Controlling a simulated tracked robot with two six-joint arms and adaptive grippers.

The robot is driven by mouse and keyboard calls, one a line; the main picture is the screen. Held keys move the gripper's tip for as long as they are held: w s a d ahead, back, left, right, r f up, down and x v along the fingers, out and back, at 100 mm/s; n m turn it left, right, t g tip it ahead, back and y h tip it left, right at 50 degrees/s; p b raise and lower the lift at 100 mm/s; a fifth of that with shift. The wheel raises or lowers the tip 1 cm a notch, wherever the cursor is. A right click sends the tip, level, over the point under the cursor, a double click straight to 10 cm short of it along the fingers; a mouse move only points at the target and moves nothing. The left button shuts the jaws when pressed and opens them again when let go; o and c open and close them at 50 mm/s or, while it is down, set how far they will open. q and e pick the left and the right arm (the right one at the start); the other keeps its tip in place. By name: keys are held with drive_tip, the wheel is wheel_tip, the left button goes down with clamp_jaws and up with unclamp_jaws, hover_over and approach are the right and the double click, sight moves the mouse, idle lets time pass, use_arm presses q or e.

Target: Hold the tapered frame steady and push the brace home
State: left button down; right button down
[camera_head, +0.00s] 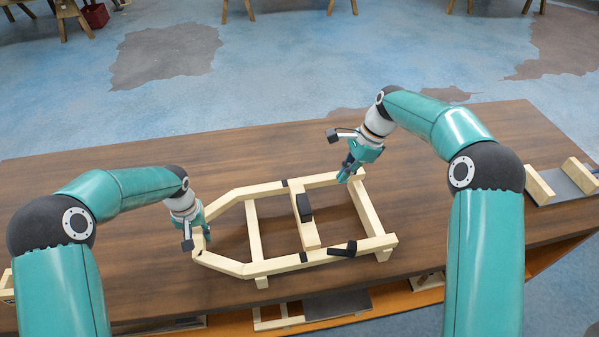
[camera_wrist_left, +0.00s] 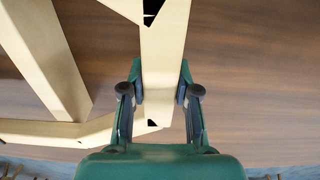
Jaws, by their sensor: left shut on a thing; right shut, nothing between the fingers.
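The tapered frame (camera_head: 281,267) is a pale wooden frame lying on the table in the head view, its narrow end to the left. A middle crosspiece with a black block on it, apparently the brace (camera_head: 308,233), spans between the two long rails. I cannot tell whether its ends are fully seated. My left gripper (camera_head: 203,234) is shut on the frame's narrow left end. In the left wrist view its fingers (camera_wrist_left: 160,82) sit on both sides of a pale bar (camera_wrist_left: 165,50). My right gripper (camera_head: 345,177) is shut and empty at the far right corner of the frame.
The brown wooden table (camera_head: 445,232) is clear between the frame and the right arm. A dark panel with wooden blocks (camera_head: 566,180) lies at the right end. More wooden parts (camera_head: 290,318) sit on a lower shelf at the front.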

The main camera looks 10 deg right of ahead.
use_arm(q)
drive_tip(key=shift+a, duration=0.1)
drive_tip(key=c, duration=0.8)
unclamp_jaws()
drive_tip(key=shift+r, duration=0.15)
wheel_tip(320, 180, up, 12)
drive_tip(key=shift+f, duration=0.2)
